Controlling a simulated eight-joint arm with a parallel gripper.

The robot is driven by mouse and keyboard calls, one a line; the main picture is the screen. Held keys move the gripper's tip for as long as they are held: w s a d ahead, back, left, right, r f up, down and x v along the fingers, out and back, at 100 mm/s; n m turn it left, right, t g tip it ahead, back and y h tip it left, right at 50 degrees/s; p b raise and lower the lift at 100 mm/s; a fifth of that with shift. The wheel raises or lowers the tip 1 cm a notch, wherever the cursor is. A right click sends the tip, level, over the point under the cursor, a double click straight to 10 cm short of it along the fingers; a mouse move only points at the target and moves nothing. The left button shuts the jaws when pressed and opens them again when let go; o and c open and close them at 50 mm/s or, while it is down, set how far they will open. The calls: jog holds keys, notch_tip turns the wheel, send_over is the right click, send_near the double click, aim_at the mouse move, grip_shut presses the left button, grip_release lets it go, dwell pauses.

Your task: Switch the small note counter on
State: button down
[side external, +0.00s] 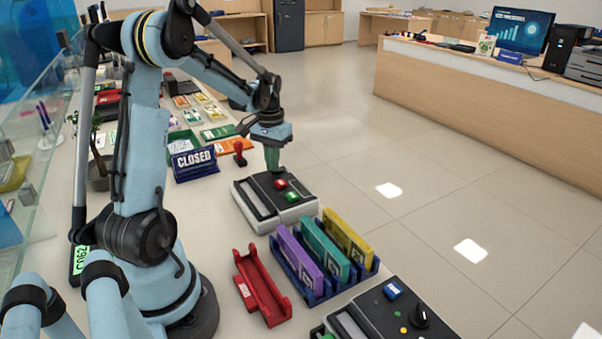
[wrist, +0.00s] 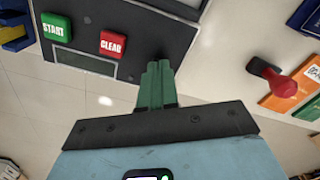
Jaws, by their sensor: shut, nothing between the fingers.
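A note counter (side external: 262,208) with a dark top and pale base stands on the counter, with a red button (side external: 281,184) and a green button (side external: 292,197). In the wrist view its dark panel (wrist: 125,30) shows a green START button (wrist: 54,27) and a red CLEAR button (wrist: 113,43). My gripper (side external: 274,170) has its green fingers together, pointing down at the rear part of this machine. The fingertips (wrist: 158,64) appear beside CLEAR, over the panel edge; whether they touch it I cannot tell. I cannot make out a power switch; the fingers hide part of the panel.
Another machine (side external: 375,316) with a blue button and black knob stands at the front. Between them are a blue rack (side external: 318,296) of coloured bundles and a red tray (side external: 262,288). A CLOSED sign (side external: 194,163) and a red-handled stamp (side external: 239,153) stand behind, left of my gripper.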

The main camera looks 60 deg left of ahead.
jog(key=shift+f, duration=0.15)
jog(key=shift+r, duration=3.55)
jog(key=s+d+m+t, duration=0.3)
jog(key=d+m+t, duration=0.3)
jog(key=d, duration=2)
jog(key=shift+d+r+t, duration=0.3)
jog(key=shift+r+t, duration=0.1)
jog(key=shift+t, duration=0.2)
